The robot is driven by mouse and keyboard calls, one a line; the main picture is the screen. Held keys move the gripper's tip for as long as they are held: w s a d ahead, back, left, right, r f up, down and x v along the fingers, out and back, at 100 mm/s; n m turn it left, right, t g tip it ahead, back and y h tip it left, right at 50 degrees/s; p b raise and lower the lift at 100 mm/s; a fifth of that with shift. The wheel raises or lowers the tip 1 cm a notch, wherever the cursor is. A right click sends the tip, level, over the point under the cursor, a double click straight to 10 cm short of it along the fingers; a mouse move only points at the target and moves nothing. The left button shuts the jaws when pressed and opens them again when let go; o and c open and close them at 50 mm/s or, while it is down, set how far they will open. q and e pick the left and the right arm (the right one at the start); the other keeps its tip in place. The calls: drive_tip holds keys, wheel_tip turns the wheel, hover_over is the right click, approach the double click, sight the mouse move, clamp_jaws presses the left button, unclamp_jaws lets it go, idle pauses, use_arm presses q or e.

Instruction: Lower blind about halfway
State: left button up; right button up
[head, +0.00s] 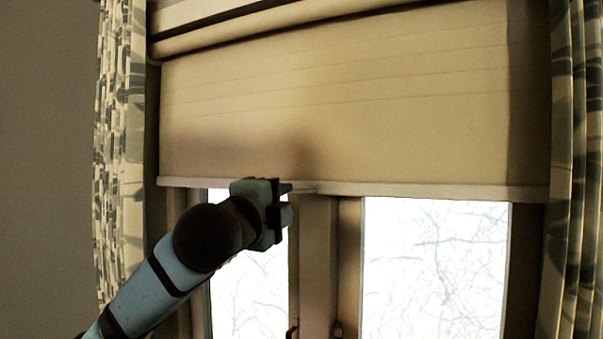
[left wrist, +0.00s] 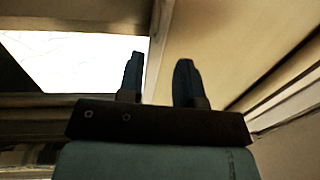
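The beige roller blind (head: 400,90) hangs over the upper part of the window, with its pale bottom bar (head: 430,190) across the middle of the head view. My left gripper (head: 287,200) is at that bar, left of its middle, with one finger overlapping it and the other just below. In the left wrist view its two fingers (left wrist: 158,85) are apart, with the bar's edge (left wrist: 158,45) showing between them in the picture. Whether they touch the bar cannot be told. The blind's fabric (left wrist: 235,45) fills the right of that view. My right gripper is not in view.
Bright window panes (head: 435,270) show below the blind, split by a frame post (head: 318,265) with small handles low down. Patterned curtains hang at the left (head: 120,150) and right (head: 575,170). A bare wall (head: 45,150) is at far left.

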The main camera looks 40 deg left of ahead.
sight(301, 192)
use_arm(q)
drive_tip(key=p+x, duration=0.1)
drive_tip(key=x, duration=0.7)
drive_tip(key=shift+w, duration=0.1)
drive_tip(key=shift+c, duration=0.3)
clamp_jaws()
